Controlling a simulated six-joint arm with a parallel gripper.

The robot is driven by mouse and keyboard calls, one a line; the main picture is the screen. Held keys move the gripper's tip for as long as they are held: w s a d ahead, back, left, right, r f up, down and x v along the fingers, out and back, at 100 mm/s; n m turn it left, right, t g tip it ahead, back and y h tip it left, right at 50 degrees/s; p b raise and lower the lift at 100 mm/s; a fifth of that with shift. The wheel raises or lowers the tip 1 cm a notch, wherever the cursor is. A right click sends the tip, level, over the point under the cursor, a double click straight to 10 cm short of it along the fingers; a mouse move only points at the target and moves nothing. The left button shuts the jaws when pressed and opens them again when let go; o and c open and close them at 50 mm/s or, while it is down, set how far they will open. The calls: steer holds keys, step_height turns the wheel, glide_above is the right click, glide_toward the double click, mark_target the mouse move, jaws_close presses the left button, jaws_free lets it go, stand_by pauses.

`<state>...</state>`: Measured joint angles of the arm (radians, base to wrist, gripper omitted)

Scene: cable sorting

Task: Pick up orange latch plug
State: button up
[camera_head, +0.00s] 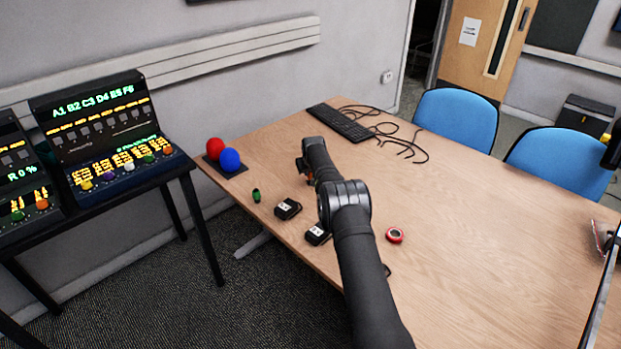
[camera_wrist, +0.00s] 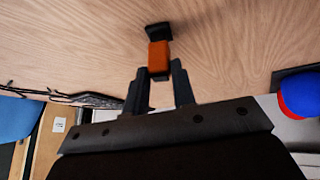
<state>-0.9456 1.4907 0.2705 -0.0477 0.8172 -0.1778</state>
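The orange latch plug (camera_wrist: 159,55) is a small orange block with a black end, at the top middle of the wrist view. Its near end lies at the tips of my gripper (camera_wrist: 159,76). The two black fingers stand apart by about the plug's width. I cannot tell whether they press on it or whether it is off the table. In the head view my gripper (camera_head: 306,168) is low over the table's far left part, and a sliver of orange (camera_head: 310,183) shows beside it, mostly hidden by my arm.
On the table (camera_head: 470,215) are a green plug (camera_head: 256,195), a black plug (camera_head: 287,208), another black plug (camera_head: 317,234), a red ring (camera_head: 395,235) and a keyboard (camera_head: 339,122).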

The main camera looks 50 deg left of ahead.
jaws_close()
